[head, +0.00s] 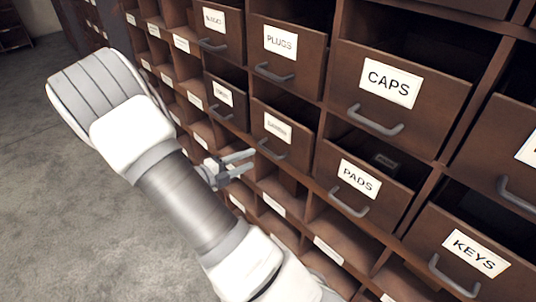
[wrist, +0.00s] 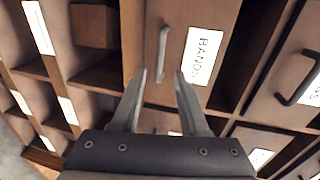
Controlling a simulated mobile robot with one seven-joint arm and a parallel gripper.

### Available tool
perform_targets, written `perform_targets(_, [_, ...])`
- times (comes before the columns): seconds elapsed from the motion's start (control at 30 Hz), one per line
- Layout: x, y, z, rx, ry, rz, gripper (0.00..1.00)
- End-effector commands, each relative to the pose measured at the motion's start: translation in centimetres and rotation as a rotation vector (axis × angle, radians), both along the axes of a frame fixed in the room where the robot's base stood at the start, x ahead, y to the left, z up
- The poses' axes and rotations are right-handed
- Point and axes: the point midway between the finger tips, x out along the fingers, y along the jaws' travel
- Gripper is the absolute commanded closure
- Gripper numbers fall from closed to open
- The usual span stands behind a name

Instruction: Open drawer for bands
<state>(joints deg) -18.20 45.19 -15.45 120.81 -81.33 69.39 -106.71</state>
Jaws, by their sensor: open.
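The bands drawer (head: 290,142) has a brown wooden front, a white label and a grey bar handle (head: 271,151). It sits below the plugs drawer and left of the pads drawer in the head view. In the wrist view the label reads BANDS, turned sideways, on the drawer front (wrist: 205,25), with the handle (wrist: 162,50) upright in the picture. My gripper (head: 250,160) is open and empty just in front of this handle. In the wrist view its two fingertips (wrist: 160,74) point at the handle's lower end, one to each side. I cannot tell if they touch it.
Neighbouring drawers with protruding handles are plugs (head: 295,50), caps (head: 425,75), pads (head: 375,182) and keys (head: 440,228). Open cubbies with labelled edges lie below and to the left. Bare grey floor (head: 50,190) lies left of the cabinet.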

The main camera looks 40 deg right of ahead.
Motion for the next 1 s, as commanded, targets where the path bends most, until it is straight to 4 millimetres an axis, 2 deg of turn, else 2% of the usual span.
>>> perform_targets(0.03, [0.0, -1.3, -0.5, -0.002, -0.001, -0.006, 0.56])
perform_targets(0.2, [0.3, -4.7, -1.1, 0.000, -0.002, -0.005, 0.56])
perform_targets(0.4, [0.5, -7.4, -1.6, 0.000, -0.001, -0.003, 0.56])
perform_targets(0.6, [0.6, -8.4, -1.7, 0.000, -0.002, 0.000, 0.56])
perform_targets(0.83, [0.6, -8.4, -1.7, 0.000, -0.002, 0.000, 0.56])
perform_targets(0.87, [0.6, -8.4, -1.7, 0.000, -0.002, 0.000, 0.59])
perform_targets(1.0, [0.6, -8.4, -1.7, 0.000, -0.002, -0.001, 0.85])
